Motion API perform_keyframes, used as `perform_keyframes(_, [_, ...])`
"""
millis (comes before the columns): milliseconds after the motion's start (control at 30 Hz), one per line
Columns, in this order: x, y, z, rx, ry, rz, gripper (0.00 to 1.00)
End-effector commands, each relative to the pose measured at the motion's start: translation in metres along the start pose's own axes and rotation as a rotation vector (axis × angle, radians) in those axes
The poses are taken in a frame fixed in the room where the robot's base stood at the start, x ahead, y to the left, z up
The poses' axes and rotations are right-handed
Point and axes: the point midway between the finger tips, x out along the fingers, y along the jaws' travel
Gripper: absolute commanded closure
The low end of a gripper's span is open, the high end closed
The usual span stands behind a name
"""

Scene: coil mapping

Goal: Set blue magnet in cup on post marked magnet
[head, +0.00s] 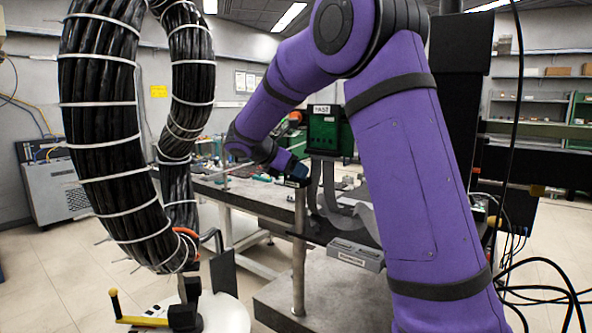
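A metal post (299,255) stands upright on a grey slab near the middle of the head view. A small dark piece with a pale label (294,183) is at its top; the lettering is too small to read. A small dark blue block (299,171), perhaps the blue magnet, shows right at the post's top. My gripper (291,168) is at the end of my purple arm, beside or over the post's top. Its fingers cannot be made out, so I cannot tell whether they hold the blue block. The inside of the cup is hidden.
A grey block with a label (356,254) lies on the slab (330,290) right of the post. A cluttered bench (262,205) and a green labelled box (325,132) are behind. A thick black cable bundle (100,130) hangs at left. Loose black cables (535,290) hang at right.

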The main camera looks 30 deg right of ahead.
Motion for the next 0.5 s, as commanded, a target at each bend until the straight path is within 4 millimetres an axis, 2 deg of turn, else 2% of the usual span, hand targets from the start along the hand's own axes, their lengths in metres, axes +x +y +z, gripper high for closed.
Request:
perform_keyframes(167, [0.003, -0.003, -0.006, -0.008, 0.006, -0.013, 0.37])
perform_keyframes(333, [-0.001, -0.003, 0.002, -0.008, 0.006, -0.014, 0.36])
perform_keyframes(500, [-0.029, -0.002, 0.005, -0.007, 0.005, -0.007, 0.36])
